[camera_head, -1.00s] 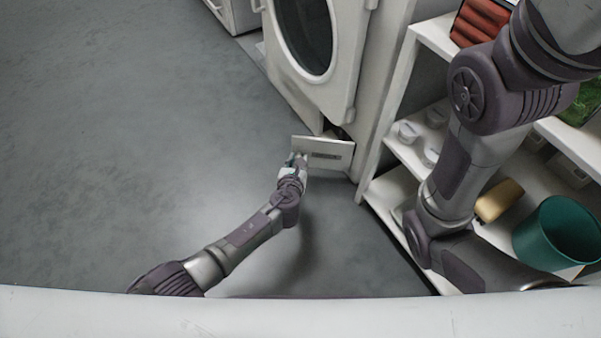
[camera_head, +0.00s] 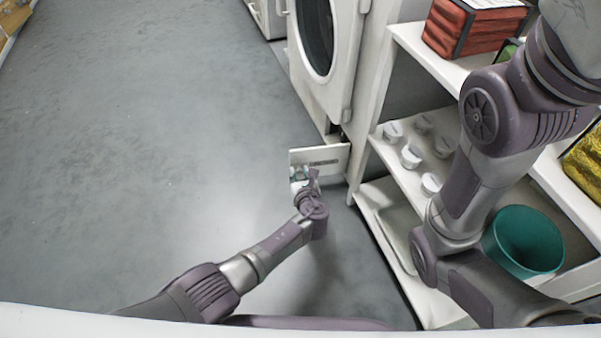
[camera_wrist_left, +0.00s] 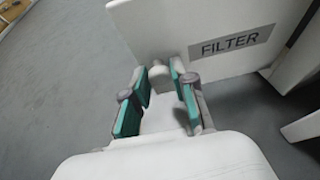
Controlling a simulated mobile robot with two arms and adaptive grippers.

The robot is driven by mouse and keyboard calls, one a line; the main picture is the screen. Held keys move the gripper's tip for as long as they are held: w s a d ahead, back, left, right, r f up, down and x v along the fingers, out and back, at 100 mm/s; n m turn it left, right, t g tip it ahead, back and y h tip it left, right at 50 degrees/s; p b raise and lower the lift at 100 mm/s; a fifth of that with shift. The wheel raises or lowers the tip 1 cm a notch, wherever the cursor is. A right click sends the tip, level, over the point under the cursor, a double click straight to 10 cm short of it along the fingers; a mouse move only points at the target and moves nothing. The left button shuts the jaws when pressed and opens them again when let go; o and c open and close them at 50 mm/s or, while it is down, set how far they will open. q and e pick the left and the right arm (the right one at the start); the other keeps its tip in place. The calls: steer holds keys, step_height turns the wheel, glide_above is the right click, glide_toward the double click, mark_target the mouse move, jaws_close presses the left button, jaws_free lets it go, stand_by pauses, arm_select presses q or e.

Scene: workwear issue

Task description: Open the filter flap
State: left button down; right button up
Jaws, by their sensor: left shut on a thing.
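The filter flap (camera_head: 325,158) is a white panel low on the white machine (camera_head: 337,75). It stands swung out from the machine's base, with a dark opening beside its hinge side. In the left wrist view its grey FILTER label (camera_wrist_left: 231,41) faces me. My left gripper (camera_head: 299,178) is at the flap's free end. In the left wrist view its green-padded fingers (camera_wrist_left: 160,80) are on either side of a small white knob (camera_wrist_left: 157,71) on the flap, shut on it. My right arm crosses the right side of the head view; its gripper is out of view.
A white shelf unit (camera_head: 380,165) stands close to the right of the flap, holding white cups (camera_head: 410,156), a green bin (camera_head: 524,241) and red folded stacks (camera_head: 470,27). The grey floor (camera_head: 150,150) to the left is clear.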

mark_target(299, 152)
arm_select(q)
steer(key=c, duration=1)
jaws_free()
step_height(299, 152, up, 10)
